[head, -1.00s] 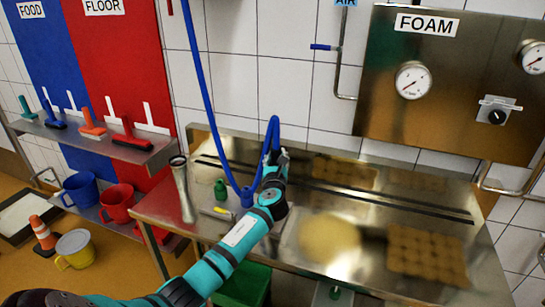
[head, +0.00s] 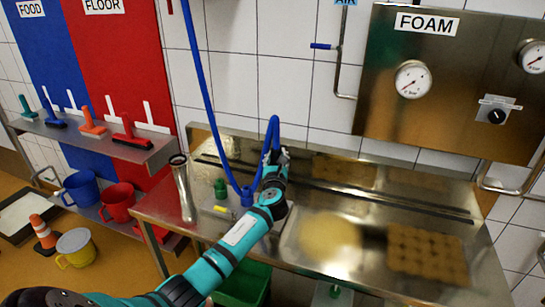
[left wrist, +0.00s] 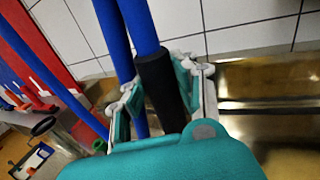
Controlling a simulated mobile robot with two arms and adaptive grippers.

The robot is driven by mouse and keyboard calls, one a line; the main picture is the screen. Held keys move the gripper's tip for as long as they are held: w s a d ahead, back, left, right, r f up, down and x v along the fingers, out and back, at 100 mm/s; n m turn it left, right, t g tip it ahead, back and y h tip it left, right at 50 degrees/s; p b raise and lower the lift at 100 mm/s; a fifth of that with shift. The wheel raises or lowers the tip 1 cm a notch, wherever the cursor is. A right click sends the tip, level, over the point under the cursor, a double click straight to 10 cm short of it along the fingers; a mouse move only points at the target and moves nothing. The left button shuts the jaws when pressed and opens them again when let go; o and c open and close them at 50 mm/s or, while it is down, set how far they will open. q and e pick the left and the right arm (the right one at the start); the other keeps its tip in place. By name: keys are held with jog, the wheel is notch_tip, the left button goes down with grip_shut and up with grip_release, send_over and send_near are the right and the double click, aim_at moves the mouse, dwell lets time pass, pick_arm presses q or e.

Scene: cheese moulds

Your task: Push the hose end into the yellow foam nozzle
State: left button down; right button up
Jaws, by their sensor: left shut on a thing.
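My left gripper (head: 272,160) is shut on the blue hose (head: 273,130) above the back left of the steel table. In the left wrist view, the gripper (left wrist: 160,95) holds the hose (left wrist: 140,28) by its black sleeve (left wrist: 160,82). The hose loops up from the gripper; its free end is hidden by the gripper and my arm. A small yellow and pale piece (head: 220,209) lies on the table left of my forearm; I cannot tell whether it is the foam nozzle. My right gripper is not in view.
A steel tube (head: 183,185) is at the table's left edge. The tiled wall is close behind.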

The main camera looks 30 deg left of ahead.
aim_at(276, 146)
pick_arm(q)
jog(key=shift+f+b, duration=1)
jog(key=shift+f, duration=0.35)
jog(key=shift+f+b, duration=0.65)
jog(key=shift+f, duration=0.2)
jog(key=shift+s+f, duration=0.1)
jog(key=shift+f, duration=0.05)
jog(key=shift+r+p, duration=0.9)
jog(key=shift+p, duration=0.05)
jog(key=shift+r+p, duration=3.75)
jog(key=shift+p, duration=0.1)
